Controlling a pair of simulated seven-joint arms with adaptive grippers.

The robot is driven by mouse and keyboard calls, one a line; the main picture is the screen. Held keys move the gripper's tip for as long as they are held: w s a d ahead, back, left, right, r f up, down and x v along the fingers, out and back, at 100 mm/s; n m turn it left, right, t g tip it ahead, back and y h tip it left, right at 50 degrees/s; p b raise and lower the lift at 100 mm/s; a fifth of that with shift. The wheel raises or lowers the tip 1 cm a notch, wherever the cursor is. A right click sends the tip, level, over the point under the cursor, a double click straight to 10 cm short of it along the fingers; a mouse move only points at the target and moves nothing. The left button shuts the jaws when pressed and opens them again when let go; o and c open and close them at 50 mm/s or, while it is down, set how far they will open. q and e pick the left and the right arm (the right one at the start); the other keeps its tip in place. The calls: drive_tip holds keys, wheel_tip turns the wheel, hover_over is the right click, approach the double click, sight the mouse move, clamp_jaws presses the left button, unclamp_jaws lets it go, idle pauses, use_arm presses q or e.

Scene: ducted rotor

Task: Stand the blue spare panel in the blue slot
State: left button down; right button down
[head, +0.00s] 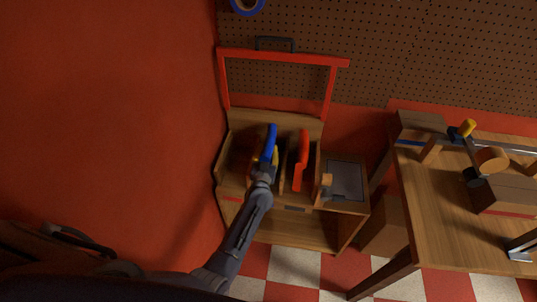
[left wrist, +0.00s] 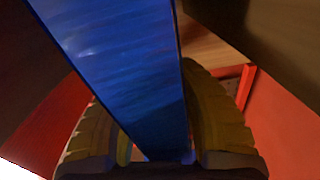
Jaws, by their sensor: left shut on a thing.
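The blue spare panel (head: 270,138) is in my left gripper (head: 264,165), over the left part of a wooden rack (head: 221,168) in the head view. In the left wrist view the blue panel (left wrist: 125,65) runs between the two yellowish fingers, which are shut on it. Its lower edge is hidden in the head view, so I cannot tell whether it is in a slot or above it. The blue slot cannot be made out behind the panel and gripper. My right gripper is not in view.
A red panel (head: 302,160) stands in the rack just right of the blue one. A grey tray (head: 345,180) lies further right. A red frame (head: 285,57) rises behind the rack. A wooden workbench (head: 433,215) with tools stands at the right.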

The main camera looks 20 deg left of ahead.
use_arm(q)
drive_tip(key=shift+f, duration=0.5)
drive_tip(key=c, duration=1.1)
unclamp_jaws()
